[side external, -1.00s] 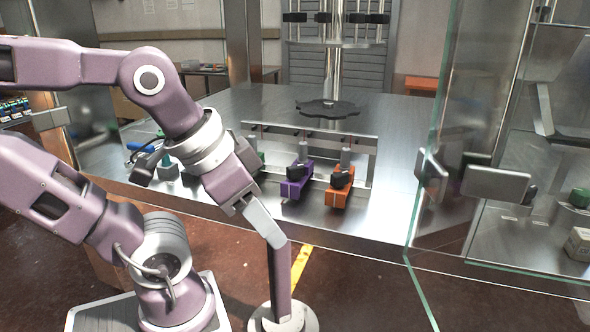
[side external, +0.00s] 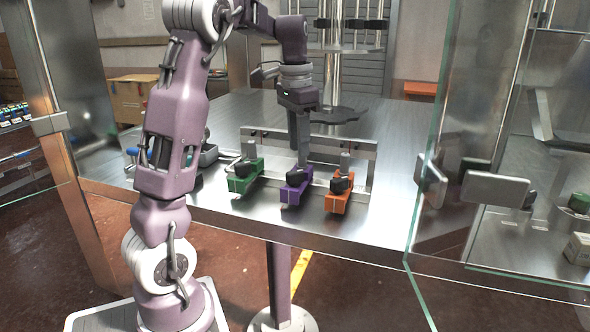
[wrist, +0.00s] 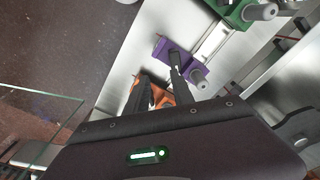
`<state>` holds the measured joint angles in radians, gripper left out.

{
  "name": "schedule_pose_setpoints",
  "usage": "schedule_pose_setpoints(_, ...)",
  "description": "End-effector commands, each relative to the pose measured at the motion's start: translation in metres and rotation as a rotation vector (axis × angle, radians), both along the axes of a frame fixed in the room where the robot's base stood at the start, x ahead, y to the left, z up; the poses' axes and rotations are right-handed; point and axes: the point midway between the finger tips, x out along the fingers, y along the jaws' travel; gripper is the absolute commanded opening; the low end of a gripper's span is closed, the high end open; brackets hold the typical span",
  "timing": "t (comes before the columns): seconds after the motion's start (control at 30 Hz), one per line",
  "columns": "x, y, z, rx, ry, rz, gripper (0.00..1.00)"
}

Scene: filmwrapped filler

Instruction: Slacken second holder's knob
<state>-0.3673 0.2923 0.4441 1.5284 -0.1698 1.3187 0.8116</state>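Three holders stand in a row along the rail: a green holder (side external: 240,183), a purple holder (side external: 290,193) in the middle and an orange holder (side external: 336,203). My gripper (side external: 303,160) points down just above and behind the purple holder. In the wrist view my gripper's (wrist: 160,68) two dark fingers are apart, with nothing seen held between them. The purple holder (wrist: 162,48) is partly behind one finger, and the orange holder (wrist: 162,92) is partly hidden by the fingers.
A metal rail frame (side external: 372,165) runs behind the holders. A dark lobed disc (side external: 335,114) on a post stands farther back. A glass pane (side external: 432,160) rises at the right. The steel table (side external: 230,112) is mostly clear at the back left.

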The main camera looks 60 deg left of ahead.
Motion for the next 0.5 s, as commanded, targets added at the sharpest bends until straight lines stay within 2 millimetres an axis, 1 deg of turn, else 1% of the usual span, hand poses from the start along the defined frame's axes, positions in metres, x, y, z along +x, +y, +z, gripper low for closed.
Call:
schedule_pose_setpoints(0.03,0.003,0.017,-0.008,0.003,0.028,-0.003,0.29)
schedule_pose_setpoints(0.1,0.004,0.029,-0.014,0.004,0.047,-0.015,0.29)
schedule_pose_setpoints(0.13,0.005,0.032,-0.016,0.004,0.052,-0.017,0.29)
schedule_pose_setpoints(0.23,0.004,0.033,-0.030,0.002,0.057,-0.021,0.29)
schedule_pose_setpoints(0.4,0.004,0.032,-0.063,0.003,0.055,-0.020,0.29)
schedule_pose_setpoints(0.5,0.005,0.032,-0.078,0.003,0.055,-0.021,0.29)
